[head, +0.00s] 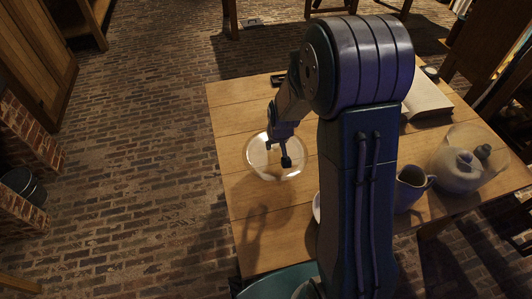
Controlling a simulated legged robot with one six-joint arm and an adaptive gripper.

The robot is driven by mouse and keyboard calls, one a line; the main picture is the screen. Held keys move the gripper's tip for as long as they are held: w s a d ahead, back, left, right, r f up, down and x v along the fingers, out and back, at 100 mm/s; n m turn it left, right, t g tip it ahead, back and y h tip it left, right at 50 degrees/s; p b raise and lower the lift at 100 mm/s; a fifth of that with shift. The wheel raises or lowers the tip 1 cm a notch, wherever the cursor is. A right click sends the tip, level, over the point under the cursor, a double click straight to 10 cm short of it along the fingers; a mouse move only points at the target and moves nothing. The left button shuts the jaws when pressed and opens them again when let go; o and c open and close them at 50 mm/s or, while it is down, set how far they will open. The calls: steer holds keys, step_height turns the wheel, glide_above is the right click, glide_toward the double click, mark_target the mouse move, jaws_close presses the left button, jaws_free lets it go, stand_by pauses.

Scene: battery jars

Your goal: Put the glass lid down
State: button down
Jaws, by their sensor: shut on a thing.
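The glass lid (262,157) is a clear round disc with a bright rim, over the left part of the wooden table (240,204). My gripper (286,158) is at the right part of the lid, at the end of my arm, and is shut on it. Where the fingers meet the lid is too small to make out. I cannot tell whether the lid touches the table or is held above it. A shadow of the arm falls on the boards in front of it.
A glass jar (468,160) with dark-topped contents stands at the right table edge. A white dish (317,207) is partly hidden by my arm. The table's front left is bare.

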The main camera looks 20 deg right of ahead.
mark_target(266, 154)
steer(key=w+f, duration=0.1)
steer(key=w+a+f, duration=0.1)
steer(key=f, duration=0.1)
steer(key=w+a+f, duration=0.1)
steer(key=shift+a+f, duration=0.15)
steer(key=shift+f, duration=0.05)
step_height(266, 154, down, 3)
steer(key=shift+f, duration=0.1)
steer(key=shift+c, duration=1.5)
jaws_free()
